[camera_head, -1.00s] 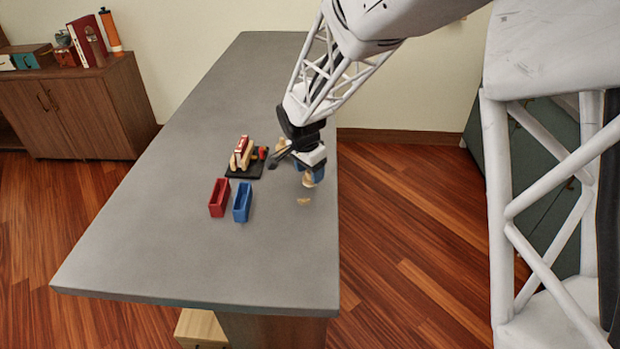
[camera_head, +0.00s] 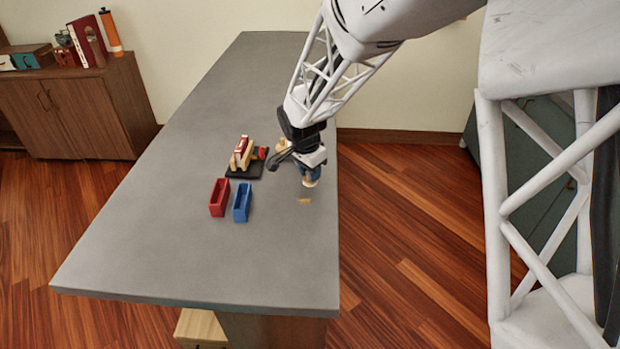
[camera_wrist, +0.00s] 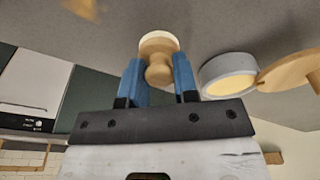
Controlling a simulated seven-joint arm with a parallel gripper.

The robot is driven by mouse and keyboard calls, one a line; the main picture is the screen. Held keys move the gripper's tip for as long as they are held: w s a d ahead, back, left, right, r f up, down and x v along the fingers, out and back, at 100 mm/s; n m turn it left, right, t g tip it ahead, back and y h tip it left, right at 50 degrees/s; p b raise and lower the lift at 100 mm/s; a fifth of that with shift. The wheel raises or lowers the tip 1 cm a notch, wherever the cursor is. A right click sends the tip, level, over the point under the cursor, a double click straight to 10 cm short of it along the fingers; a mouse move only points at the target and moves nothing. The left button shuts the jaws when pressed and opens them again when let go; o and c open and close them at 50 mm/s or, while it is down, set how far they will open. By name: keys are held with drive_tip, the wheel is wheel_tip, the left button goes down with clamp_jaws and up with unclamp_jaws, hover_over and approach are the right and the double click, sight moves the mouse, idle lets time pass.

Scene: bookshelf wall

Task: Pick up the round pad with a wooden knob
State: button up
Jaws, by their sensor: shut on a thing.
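The round pad with a wooden knob (camera_wrist: 158,40) is at my gripper, near the right edge of the grey table. In the wrist view its tan knob (camera_wrist: 158,71) sits between the two blue fingertips, with the pale round pad beyond it. My gripper (camera_head: 309,172) is shut on the knob. In the head view only a small pale part of the pad (camera_head: 310,183) shows below the fingers. I cannot tell whether it touches the table.
A grey round piece with a pale face (camera_wrist: 228,78) and a wooden piece (camera_wrist: 290,70) are beside the pad. A small tan piece (camera_head: 304,201) lies in front. Red (camera_head: 218,198) and blue (camera_head: 242,202) bins and a black tray (camera_head: 247,169) stand left. The table's front is clear.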

drive_tip(key=shift+f, duration=0.1)
drive_tip(key=shift+c, duration=0.4)
drive_tip(key=shift+r, duration=1.7)
drive_tip(key=shift+s+d+r, duration=0.1)
drive_tip(key=shift+s+r, duration=0.1)
drive_tip(key=shift+s, duration=0.15)
drive_tip(key=s+d, duration=0.1)
drive_tip(key=s, duration=0.3)
drive_tip(key=s+d+r, duration=0.1)
drive_tip(key=s+d, duration=0.1)
drive_tip(key=s, duration=0.3)
drive_tip(key=s+d, duration=0.1)
drive_tip(key=s, duration=0.4)
drive_tip(key=shift+s+d+r, duration=0.15)
drive_tip(key=shift+s+d, duration=0.1)
drive_tip(key=shift+d, duration=0.1)
